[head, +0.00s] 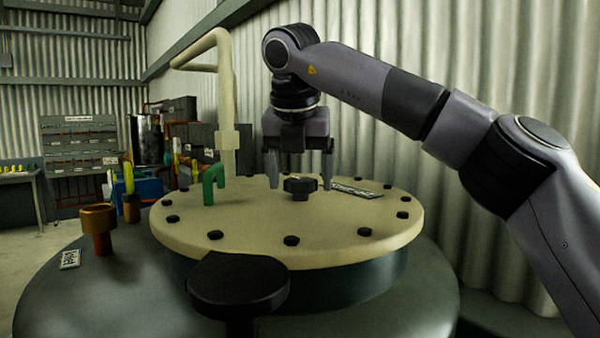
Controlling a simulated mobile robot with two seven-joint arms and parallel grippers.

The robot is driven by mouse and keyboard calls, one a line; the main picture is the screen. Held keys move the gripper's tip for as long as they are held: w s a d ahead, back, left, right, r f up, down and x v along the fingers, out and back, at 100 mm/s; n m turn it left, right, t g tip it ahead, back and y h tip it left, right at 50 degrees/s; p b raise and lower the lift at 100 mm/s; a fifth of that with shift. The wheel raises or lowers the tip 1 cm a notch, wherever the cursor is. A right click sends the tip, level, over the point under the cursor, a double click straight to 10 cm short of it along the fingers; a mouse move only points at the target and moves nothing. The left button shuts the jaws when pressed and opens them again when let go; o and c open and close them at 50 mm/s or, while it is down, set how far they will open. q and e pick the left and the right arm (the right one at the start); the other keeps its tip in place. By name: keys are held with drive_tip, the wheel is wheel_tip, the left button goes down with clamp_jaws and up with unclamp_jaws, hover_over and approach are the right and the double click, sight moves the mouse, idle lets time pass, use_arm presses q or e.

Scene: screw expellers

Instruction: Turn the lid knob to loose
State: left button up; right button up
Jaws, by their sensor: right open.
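A round cream lid (260,225) with dark bolts around its rim tops a dark green vessel. A black lobed knob (300,188) stands near the back middle of the lid. My right gripper (299,184) points straight down above the lid, its two fingers apart, one on each side of the knob. The fingertips are at about the knob's height; I cannot tell whether they touch it. A larger black round-topped piece (238,283) stands in front of the lid. My left gripper is not in view.
A green bent handle (213,184) and a tall cream pipe (227,110) rise at the lid's left and back. A flat labelled plate (356,190) lies right of the knob. An orange-brown fitting (99,228) stands on the vessel at left. A corrugated wall is close behind.

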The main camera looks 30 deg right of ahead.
drive_tip(key=c, duration=1)
drive_tip(key=shift+c, duration=0.2)
drive_tip(key=shift+n, duration=0.3)
drive_tip(key=n+y, duration=0.1)
drive_tip(key=n, duration=0.3)
drive_tip(key=shift+d+t+y, duration=0.15)
drive_tip(key=shift+t+y, duration=0.25)
drive_tip(key=n+y, duration=0.1)
drive_tip(key=n, duration=0.4)
drive_tip(key=shift+d+y, duration=0.1)
drive_tip(key=shift+y, duration=0.3)
drive_tip(key=n+y, duration=0.1)
drive_tip(key=n, duration=0.3)
drive_tip(key=shift+g+y, duration=0.3)
drive_tip(key=shift+y, duration=0.1)
drive_tip(key=shift+d+n+g+y, duration=0.15)
drive_tip(key=shift+n+g+y, duration=0.35)
drive_tip(key=shift+n, duration=1.6)
